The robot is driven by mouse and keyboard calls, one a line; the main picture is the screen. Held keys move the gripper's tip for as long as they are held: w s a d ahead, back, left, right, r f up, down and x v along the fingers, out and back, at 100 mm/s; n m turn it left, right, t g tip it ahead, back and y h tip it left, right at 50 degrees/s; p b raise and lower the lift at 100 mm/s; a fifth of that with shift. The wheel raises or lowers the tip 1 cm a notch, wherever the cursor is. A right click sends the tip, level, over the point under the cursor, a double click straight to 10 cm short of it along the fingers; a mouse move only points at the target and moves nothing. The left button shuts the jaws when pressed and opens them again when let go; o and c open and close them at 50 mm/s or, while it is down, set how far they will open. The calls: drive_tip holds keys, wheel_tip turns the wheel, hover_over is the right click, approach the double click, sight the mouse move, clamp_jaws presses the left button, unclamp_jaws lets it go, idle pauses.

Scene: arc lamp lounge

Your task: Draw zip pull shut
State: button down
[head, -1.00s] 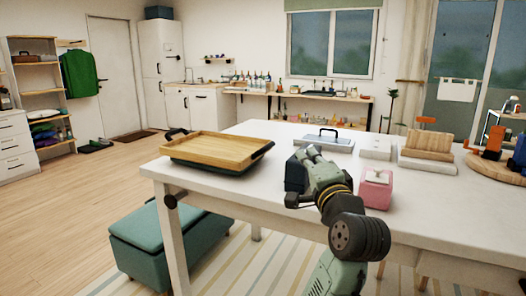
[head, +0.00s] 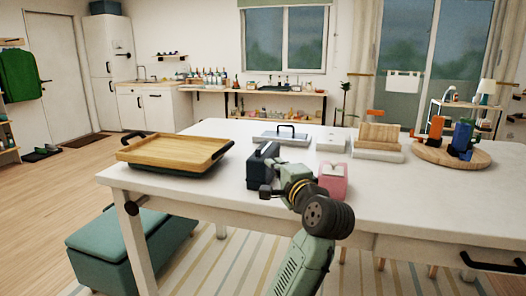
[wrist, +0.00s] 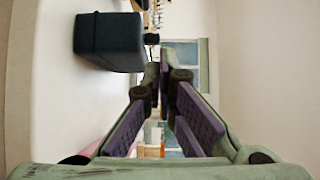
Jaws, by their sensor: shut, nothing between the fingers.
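A dark navy case (head: 263,163) with a top handle stands on the white table, just left of my arm. In the wrist view the case (wrist: 108,42) is at the upper left, ahead of and beside my fingers. A small dark piece (wrist: 151,38) shows by its edge; I cannot tell whether it is the zip pull. My gripper (wrist: 159,68) is shut and empty, its fingertips meeting apart from the case's body. The fingertips cannot be clearly made out in the head view.
A pink box (head: 332,181) stands close to the right of my arm. A wooden tray (head: 172,150) is at the table's left. A lidded tray (head: 282,138), a white box (head: 331,142) and a round board (head: 431,154) stand behind. The table's front right is clear.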

sight(263, 162)
drive_tip(key=p+x, duration=0.2)
drive_tip(key=x, duration=0.7)
drive_tip(key=shift+w+a+p, duration=0.1)
drive_tip(key=shift+w+p, duration=0.15)
drive_tip(key=shift+p, duration=0.05)
